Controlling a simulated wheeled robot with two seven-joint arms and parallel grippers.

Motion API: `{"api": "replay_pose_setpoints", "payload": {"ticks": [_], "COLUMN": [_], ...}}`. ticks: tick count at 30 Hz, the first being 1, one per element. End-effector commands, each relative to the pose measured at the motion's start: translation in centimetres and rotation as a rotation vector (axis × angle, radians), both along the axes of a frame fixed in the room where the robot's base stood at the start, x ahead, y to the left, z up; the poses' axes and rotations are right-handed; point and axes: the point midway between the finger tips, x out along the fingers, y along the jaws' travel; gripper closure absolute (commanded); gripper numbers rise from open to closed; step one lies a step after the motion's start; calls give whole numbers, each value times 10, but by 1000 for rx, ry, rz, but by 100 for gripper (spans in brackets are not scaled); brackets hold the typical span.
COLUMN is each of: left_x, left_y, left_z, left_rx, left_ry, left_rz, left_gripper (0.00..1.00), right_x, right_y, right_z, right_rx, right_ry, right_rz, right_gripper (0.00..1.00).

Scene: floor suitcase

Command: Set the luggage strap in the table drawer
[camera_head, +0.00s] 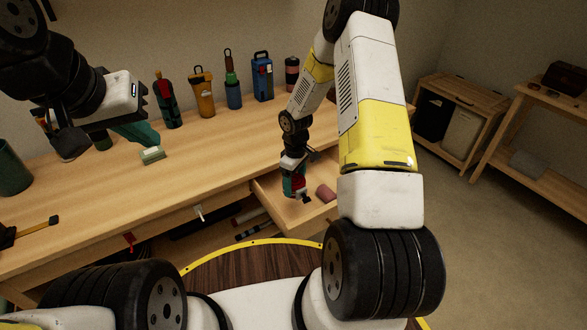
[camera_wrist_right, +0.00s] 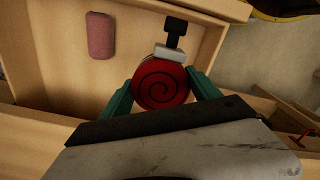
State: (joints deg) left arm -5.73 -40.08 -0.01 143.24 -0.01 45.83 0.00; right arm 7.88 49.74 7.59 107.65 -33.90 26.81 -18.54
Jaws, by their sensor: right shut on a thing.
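The luggage strap is a red roll with a dark spiral and a black buckle. In the right wrist view the luggage strap (camera_wrist_right: 160,88) sits between the two teal fingers of my right gripper (camera_wrist_right: 160,95), which is shut on it. In the head view my right gripper (camera_head: 294,185) is low at the open table drawer (camera_head: 270,202), with the strap inside the drawer's outline. I cannot tell whether the strap touches the drawer floor. The drawer also shows in the right wrist view (camera_wrist_right: 68,75). My left gripper (camera_head: 137,131) is above the table's left part; its jaw opening is unclear.
A pink roll (camera_head: 326,193) lies in the drawer beside the strap. Bottles, a yellow container (camera_head: 202,95) and a blue case (camera_head: 262,78) line the back. The table's middle is clear.

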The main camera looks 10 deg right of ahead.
Motion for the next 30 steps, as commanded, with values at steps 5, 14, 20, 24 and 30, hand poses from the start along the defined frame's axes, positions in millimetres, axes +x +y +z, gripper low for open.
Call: {"api": "replay_pose_setpoints", "payload": {"ticks": [5, 14, 20, 24, 30], "left_x": [0, 0, 0, 0, 0], "left_y": [0, 0, 0, 0, 0], "left_z": [0, 0, 0, 0, 0], "left_rx": [0, 0, 0, 0, 0], "left_ry": [0, 0, 0, 0, 0], "left_rz": [0, 0, 0, 0, 0], "left_gripper": [100, 100, 100, 100, 100], "right_x": [-1, 0, 0, 0, 0], "right_y": [0, 0, 0, 0, 0], "right_z": [-36, -65, -92, -94, -96], "right_rx": [0, 0, 0, 0, -1], "right_ry": [4, 1, 1, 0, 1], "right_rz": [11, 8, 9, 7, 7], "right_gripper": [77, 77, 77, 77, 77]}}
